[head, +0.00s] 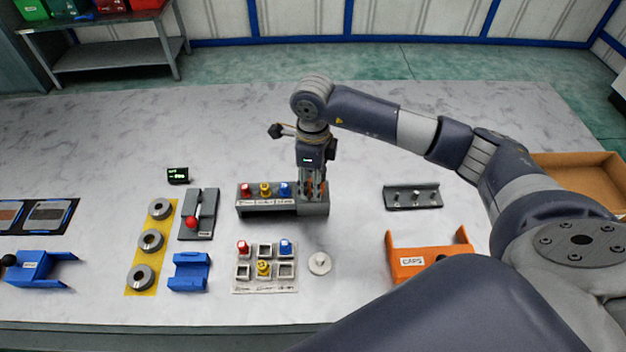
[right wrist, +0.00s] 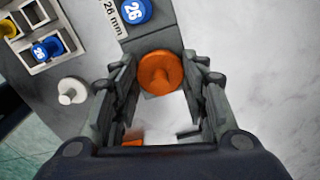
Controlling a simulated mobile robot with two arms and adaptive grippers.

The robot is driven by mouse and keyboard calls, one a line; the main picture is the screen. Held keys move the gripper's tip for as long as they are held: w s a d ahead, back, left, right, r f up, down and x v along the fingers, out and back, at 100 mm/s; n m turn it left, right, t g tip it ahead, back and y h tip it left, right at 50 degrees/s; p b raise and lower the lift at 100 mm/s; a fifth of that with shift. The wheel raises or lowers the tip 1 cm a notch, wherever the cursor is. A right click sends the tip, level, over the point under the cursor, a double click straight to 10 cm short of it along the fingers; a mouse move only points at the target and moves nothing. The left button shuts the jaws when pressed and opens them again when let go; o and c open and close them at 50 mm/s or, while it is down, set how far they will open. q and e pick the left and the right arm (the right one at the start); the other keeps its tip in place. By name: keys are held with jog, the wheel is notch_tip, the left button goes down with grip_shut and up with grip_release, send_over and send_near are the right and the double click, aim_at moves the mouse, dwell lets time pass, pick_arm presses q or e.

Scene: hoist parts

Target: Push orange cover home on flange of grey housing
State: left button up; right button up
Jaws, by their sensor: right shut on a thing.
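My right gripper (head: 313,188) points down over the right end of the grey housing (head: 256,209). It is shut on the orange cover, a round disc (right wrist: 160,72) between the fingertips in the right wrist view. In the head view only slivers of orange show between the fingers. The cover lies over the end of a grey part (right wrist: 150,43), which looks like the housing. The flange is hidden under the cover and fingers, so I cannot tell whether any gap is left. My left gripper is not in view.
Red, yellow and blue knobs stand on the housing's left part. In front are a white tray (head: 265,286) of coloured pieces and a white round piece (head: 320,263). An orange holder (head: 430,262) and a grey pegged rack (head: 412,196) are at right. The table behind is clear.

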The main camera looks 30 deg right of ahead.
jog(key=shift+f+b, duration=0.35)
jog(key=shift+b, duration=0.85)
dwell(4.0)
jog(key=o, duration=1)
jog(key=shift+r, duration=0.1)
jog(key=shift+r+p, duration=1.95)
jog(key=shift+r, duration=1.5)
jog(key=shift+f, duration=0.1)
